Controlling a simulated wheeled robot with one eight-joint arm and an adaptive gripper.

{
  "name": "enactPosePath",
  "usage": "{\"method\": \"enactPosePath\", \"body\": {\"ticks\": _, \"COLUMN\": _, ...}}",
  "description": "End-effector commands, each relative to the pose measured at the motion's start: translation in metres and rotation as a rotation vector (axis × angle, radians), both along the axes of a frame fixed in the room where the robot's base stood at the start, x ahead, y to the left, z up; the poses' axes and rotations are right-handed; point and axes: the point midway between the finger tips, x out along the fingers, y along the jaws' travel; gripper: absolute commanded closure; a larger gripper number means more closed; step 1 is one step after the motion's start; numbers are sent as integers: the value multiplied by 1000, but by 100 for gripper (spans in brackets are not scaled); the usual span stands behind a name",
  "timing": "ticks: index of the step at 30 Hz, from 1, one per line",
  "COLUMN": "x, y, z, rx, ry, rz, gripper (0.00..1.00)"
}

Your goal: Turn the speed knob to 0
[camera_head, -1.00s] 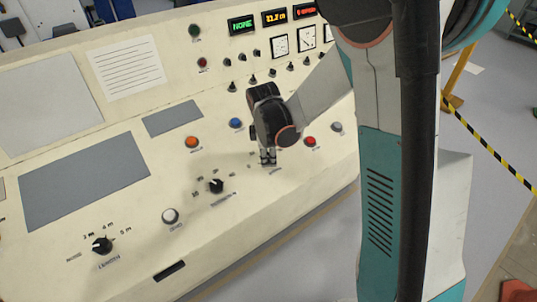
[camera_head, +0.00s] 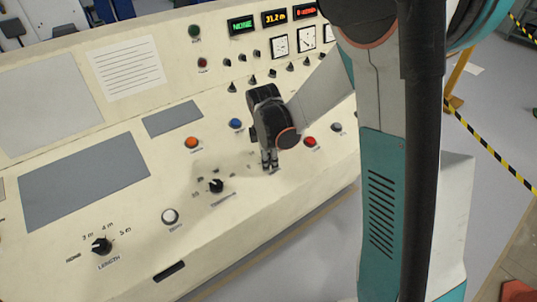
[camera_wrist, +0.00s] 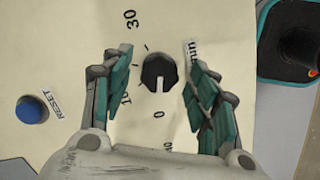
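The black knob (camera_wrist: 152,70) sits between the two fingers of my gripper (camera_wrist: 158,62) in the wrist view, with a visible gap on each side. Its white pointer points down in that view, toward a printed 0. The marks 30 and 10 and a partly covered "min" label are printed around it. My gripper is open and holds nothing.
A blue RESET button (camera_wrist: 32,109) lies left of my gripper in the wrist view. In the head view, another black knob (camera_head: 216,186), a white button (camera_head: 170,216) and a red button (camera_head: 309,141) are nearby. The LENGTH knob (camera_head: 102,245) is farther left.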

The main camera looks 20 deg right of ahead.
Motion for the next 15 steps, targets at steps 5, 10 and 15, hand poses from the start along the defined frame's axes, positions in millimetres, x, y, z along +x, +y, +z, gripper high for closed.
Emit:
{"method": "enactPosePath", "body": {"ticks": 5, "x": 0, "y": 0, "z": 0, "rx": 0, "ry": 0, "rz": 0, "gripper": 46}}
{"method": "enactPosePath", "body": {"ticks": 10, "x": -1, "y": 1, "z": 7, "rx": 0, "ry": 0, "rz": 0, "gripper": 46}}
{"method": "enactPosePath", "body": {"ticks": 15, "x": -7, "y": 4, "z": 31, "rx": 0, "ry": 0, "rz": 0, "gripper": 46}}
